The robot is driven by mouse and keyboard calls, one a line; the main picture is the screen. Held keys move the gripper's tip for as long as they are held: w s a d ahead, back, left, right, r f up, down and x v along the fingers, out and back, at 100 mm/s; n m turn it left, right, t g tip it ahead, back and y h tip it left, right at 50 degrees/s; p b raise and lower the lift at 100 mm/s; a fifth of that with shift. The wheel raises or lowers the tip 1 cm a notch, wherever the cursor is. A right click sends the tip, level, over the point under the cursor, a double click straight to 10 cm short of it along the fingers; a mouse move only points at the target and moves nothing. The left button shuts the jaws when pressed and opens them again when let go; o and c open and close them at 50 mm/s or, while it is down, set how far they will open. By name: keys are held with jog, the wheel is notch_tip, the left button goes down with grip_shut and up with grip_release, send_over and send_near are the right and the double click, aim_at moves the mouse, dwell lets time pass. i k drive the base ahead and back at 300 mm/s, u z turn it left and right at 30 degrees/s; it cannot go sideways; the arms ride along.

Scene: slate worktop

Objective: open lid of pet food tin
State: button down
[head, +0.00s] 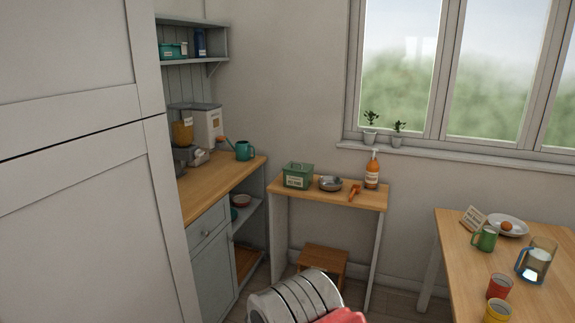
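A green box-shaped tin (297,177) with a pale label stands at the left end of a narrow wooden side table (345,197). It looks like the pet food tin, but the label is too small to read surely. A thin handle or rim shows at its top; I cannot tell clearly whether its lid is down. A grey metal bowl (330,184) is just right of it. My gripper does not show in the head view.
An orange pump bottle (372,172) and an orange tool (354,193) share the side table. A wooden stool (324,261) is beneath it. A labelled teal box (171,51) is on the upper shelf. A dining table (460,253) with cups stands right.

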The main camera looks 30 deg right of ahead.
aim_at(292, 167)
jog(key=i, duration=0.45)
jog(key=z, duration=1.45)
jog(key=i, duration=2.6)
